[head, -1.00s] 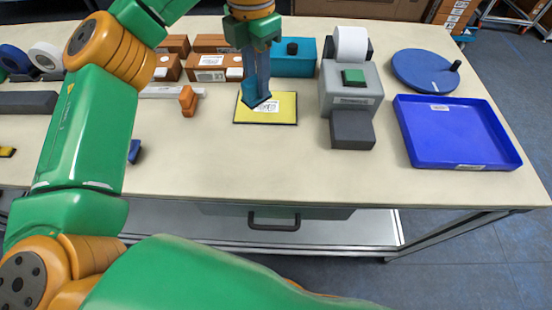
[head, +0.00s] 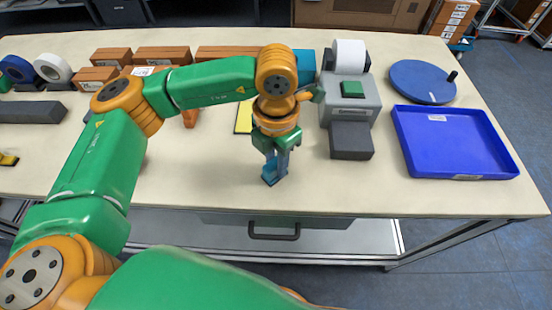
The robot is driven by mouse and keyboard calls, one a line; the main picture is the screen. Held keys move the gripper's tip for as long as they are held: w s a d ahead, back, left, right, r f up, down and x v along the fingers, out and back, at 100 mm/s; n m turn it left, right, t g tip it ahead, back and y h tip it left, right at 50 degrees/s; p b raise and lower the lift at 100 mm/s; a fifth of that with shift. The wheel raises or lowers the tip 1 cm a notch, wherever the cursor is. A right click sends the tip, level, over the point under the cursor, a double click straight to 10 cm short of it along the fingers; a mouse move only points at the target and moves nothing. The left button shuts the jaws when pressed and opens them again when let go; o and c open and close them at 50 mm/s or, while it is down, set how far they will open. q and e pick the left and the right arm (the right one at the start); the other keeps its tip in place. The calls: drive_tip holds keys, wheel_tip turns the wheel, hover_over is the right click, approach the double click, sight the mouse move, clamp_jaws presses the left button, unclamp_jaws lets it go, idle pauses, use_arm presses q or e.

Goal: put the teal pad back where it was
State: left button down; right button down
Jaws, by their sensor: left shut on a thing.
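My left gripper (head: 272,170) points down over the front middle of the table. It is shut on a small blue-teal piece, which I take to be the teal pad (head: 268,175); the fingers hide much of it. The piece is close to the table top; I cannot tell whether it touches. A teal box (head: 304,64) stands farther back, also partly hidden. My right gripper is not in view.
A grey device with a white roll (head: 350,92) and a dark block in front stands right of the gripper. Farther right are a blue tray (head: 405,135) and a round blue disc (head: 422,78). Brown boxes (head: 112,56) line the back left. The front middle is clear.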

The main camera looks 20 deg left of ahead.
use_arm(q)
drive_tip(key=c, duration=0.7)
unclamp_jaws()
drive_tip(key=shift+o, duration=0.2)
drive_tip(key=shift+r+p, duration=0.35)
wheel_tip(320, 180, up, 12)
drive_tip(key=shift+f+b, duration=0.15)
drive_tip(key=shift+b, duration=0.25)
